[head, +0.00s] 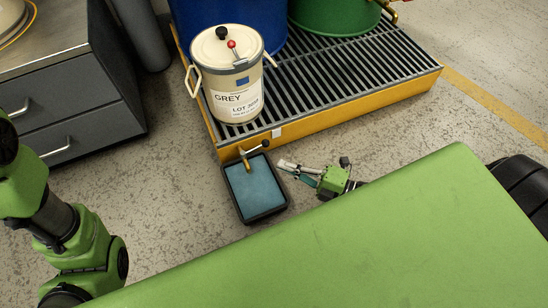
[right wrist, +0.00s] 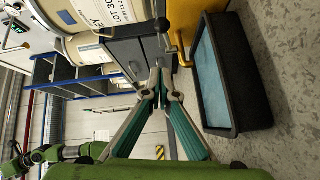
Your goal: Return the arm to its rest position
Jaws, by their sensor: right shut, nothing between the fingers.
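My right gripper (head: 283,164) is low over the floor, just right of a black tray (head: 284,207) holding blue liquid. It points left toward the tray's far right corner. In the right wrist view, my right gripper's fingers (right wrist: 159,74) meet at the tips with nothing between them. The black tray (right wrist: 258,100) lies to their right there. My left arm comes in at the left of the head view, but its gripper is out of sight.
A cream pail (head: 238,100) labelled GREY stands on a yellow grated pallet (head: 400,82) with a blue drum (head: 230,12) and a green drum (head: 335,14). A grey drawer cabinet (head: 75,105) stands left. Floor between is clear.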

